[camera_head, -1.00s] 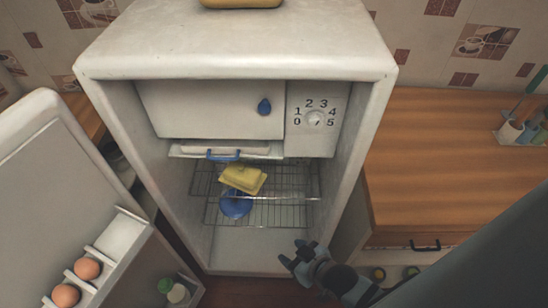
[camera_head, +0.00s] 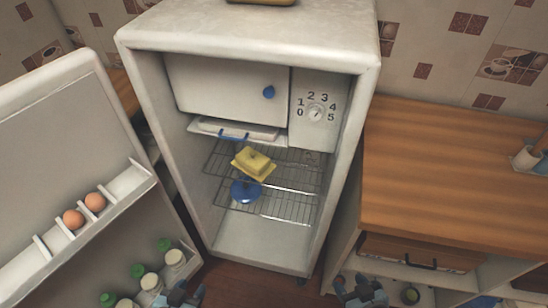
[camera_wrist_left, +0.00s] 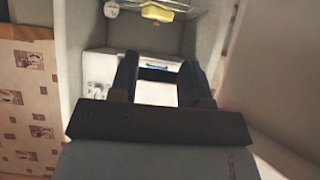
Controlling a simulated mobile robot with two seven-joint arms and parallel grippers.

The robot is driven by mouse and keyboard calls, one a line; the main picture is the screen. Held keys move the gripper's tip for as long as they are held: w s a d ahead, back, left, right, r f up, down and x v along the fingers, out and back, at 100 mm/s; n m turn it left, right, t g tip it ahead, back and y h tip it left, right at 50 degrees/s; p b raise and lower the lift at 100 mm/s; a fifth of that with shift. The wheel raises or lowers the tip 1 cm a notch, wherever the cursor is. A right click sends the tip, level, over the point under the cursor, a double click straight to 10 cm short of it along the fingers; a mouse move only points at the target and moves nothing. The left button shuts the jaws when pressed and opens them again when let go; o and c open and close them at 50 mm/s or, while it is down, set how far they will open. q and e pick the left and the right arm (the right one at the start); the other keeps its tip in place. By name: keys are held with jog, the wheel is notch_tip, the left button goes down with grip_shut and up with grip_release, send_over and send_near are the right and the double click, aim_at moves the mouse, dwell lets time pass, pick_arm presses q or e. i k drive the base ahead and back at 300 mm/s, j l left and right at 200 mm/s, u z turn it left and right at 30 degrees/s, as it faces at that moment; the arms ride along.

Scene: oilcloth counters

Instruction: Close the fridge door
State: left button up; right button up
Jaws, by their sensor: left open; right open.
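The white fridge (camera_head: 245,40) stands in the middle of the head view with its interior exposed. Its door (camera_head: 60,140) stands wide open on the left, inner side showing. My left gripper (camera_head: 180,292) is low in the head view, in front of the door's lower bottle shelf; whether it touches the door is unclear. In the left wrist view its two fingers (camera_wrist_left: 160,72) are apart with nothing held. My right gripper (camera_head: 360,290) is open at the bottom, right of the fridge opening and in front of the counter's lower part.
The door holds eggs (camera_head: 84,210) and several green-capped bottles (camera_head: 174,257). A wooden counter (camera_head: 450,180) with a drawer stands right of the fridge. Brown floor shows below the fridge.

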aim_at(67, 135)
jog(key=k+j+z, duration=0.1)
jog(key=k+j, duration=0.25)
jog(key=j, duration=0.25)
jog(key=k+j, duration=0.35)
jog(key=j, duration=0.25)
jog(key=k+j+z, duration=0.15)
jog(key=k+j, duration=0.2)
jog(key=j, duration=0.25)
jog(key=k+j+z, duration=0.1)
jog(key=k+j, duration=0.3)
jog(key=j, duration=0.2)
